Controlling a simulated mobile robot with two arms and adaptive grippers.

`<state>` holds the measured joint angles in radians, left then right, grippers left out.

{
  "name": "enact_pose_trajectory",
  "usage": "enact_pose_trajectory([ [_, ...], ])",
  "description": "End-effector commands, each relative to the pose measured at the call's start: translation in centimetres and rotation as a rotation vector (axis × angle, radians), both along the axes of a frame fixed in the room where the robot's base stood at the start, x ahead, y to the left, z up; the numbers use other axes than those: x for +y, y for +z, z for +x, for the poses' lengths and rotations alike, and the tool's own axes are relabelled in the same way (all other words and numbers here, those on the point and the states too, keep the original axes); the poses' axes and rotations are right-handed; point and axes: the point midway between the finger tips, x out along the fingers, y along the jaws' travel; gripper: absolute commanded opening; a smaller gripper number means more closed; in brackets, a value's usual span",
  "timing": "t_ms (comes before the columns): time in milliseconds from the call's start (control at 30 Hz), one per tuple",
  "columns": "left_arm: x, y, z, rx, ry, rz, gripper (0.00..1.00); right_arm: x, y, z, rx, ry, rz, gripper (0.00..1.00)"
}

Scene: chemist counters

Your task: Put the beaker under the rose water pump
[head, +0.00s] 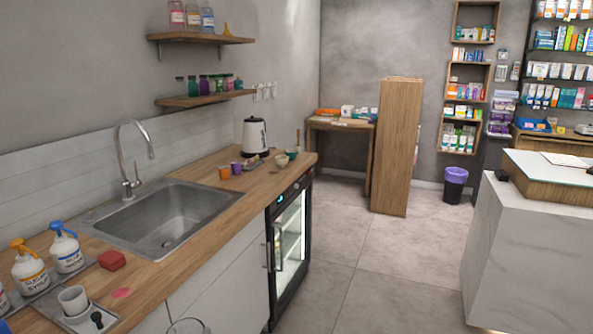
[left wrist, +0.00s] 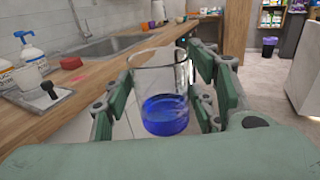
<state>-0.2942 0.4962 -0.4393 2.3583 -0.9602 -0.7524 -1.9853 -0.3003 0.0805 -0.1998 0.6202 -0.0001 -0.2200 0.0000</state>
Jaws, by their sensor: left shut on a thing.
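The clear glass beaker (left wrist: 158,82) holds blue liquid and stands nearly upright between the green fingers of my left gripper (left wrist: 162,92), which is shut on it. In the head view only the beaker's rim (head: 187,326) shows at the bottom edge, in front of the counter; the gripper is out of that view. A white pump bottle with a blue head (head: 66,247) and a sugar syrup bottle with an orange head (head: 29,268) stand at the counter's left. A third bottle (head: 3,302) is cut off. I cannot read a rose water label. My right gripper is not in view.
The wooden counter (head: 150,284) carries a red block (head: 111,260), a white cup (head: 73,300) on a metal tray and a pink patch (head: 122,292). A steel sink (head: 165,218) with a tall tap lies behind. The floor (head: 375,290) at right is clear.

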Motion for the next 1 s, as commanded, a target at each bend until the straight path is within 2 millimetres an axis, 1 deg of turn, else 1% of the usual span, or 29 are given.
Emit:
enact_pose_trajectory([
  [33, -0.2, 0.0, -0.8, 0.002, -0.011, -0.002, 0.22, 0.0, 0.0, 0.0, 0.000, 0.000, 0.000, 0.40],
  [267, -0.7, -0.4, -2.8, 0.001, -0.030, -0.009, 0.22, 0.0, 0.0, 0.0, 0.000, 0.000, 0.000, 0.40],
  [367, -0.6, -0.9, -4.2, -0.003, -0.024, -0.016, 0.22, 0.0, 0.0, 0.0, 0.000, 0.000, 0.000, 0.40],
  [600, -0.5, -2.4, -8.1, -0.004, -0.022, -0.016, 0.22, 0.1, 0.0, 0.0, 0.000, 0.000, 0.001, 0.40],
  [700, -0.6, -2.8, -9.2, -0.001, -0.028, -0.010, 0.22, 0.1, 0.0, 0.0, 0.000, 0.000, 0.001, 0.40],
  [833, -0.7, -3.0, -10.0, 0.002, -0.031, -0.007, 0.22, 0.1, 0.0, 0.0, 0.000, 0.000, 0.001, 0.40],
  [1000, -0.8, -3.0, -10.0, 0.001, -0.034, -0.005, 0.22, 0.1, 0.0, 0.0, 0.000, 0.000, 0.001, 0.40],
])
